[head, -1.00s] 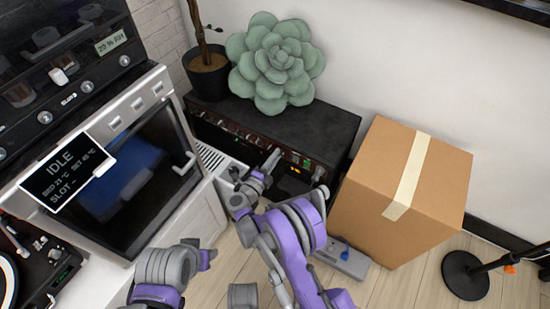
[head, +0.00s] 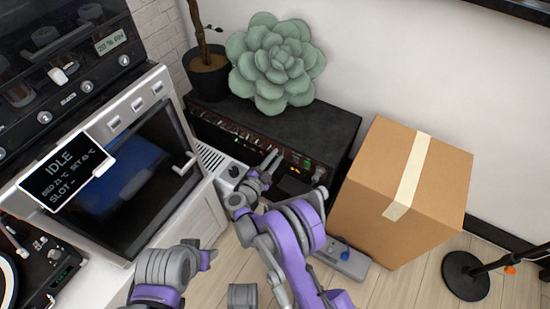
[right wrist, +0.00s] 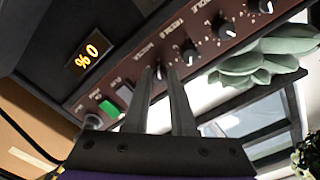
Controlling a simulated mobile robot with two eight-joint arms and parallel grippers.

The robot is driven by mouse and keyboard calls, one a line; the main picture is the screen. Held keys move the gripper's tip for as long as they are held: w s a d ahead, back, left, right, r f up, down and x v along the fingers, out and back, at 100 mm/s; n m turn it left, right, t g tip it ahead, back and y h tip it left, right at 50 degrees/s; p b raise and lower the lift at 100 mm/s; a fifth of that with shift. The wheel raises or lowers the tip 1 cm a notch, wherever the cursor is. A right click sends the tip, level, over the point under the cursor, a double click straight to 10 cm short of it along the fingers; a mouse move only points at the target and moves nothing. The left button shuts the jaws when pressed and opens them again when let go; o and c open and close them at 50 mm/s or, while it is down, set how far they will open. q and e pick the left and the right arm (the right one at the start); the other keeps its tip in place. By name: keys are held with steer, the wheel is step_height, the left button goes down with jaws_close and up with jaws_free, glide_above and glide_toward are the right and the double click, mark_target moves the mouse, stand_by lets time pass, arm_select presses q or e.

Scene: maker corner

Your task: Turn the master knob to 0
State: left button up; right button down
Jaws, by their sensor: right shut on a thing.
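The amplifier (head: 315,128) is a black box with a reddish-brown front panel, standing on the floor by the wall. In the right wrist view, tilted over, its panel (right wrist: 120,78) carries a row of black knobs and an orange display (right wrist: 88,53) reading 0 %. My right gripper (head: 273,160) is at this panel, and its fingers (right wrist: 160,82) are closed at the master knob (right wrist: 158,73), beside the label that seems to read MASTER. The fingers hide most of that knob. My left arm shows at the lower left of the head view, but its fingers are not seen.
A green switch (right wrist: 110,108) is near the display. A succulent (head: 275,60) and a potted plant (head: 208,78) stand on or behind the amplifier. A cardboard box (head: 385,200) is at its right, an oven-like machine (head: 165,97) at its left. A grey pedal (head: 343,260) lies on the floor.

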stand_by(0.3)
steer(key=c, duration=1)
jaws_free()
steer(key=shift+s+a, duration=0.1)
steer(key=shift+s, duration=0.05)
steer(key=p+v, duration=0.2)
steer(key=v, duration=0.8)
steer(key=shift+s+a+f, duration=0.1)
steer(key=shift+s+a, duration=0.05)
steer(key=shift+s, duration=0.1)
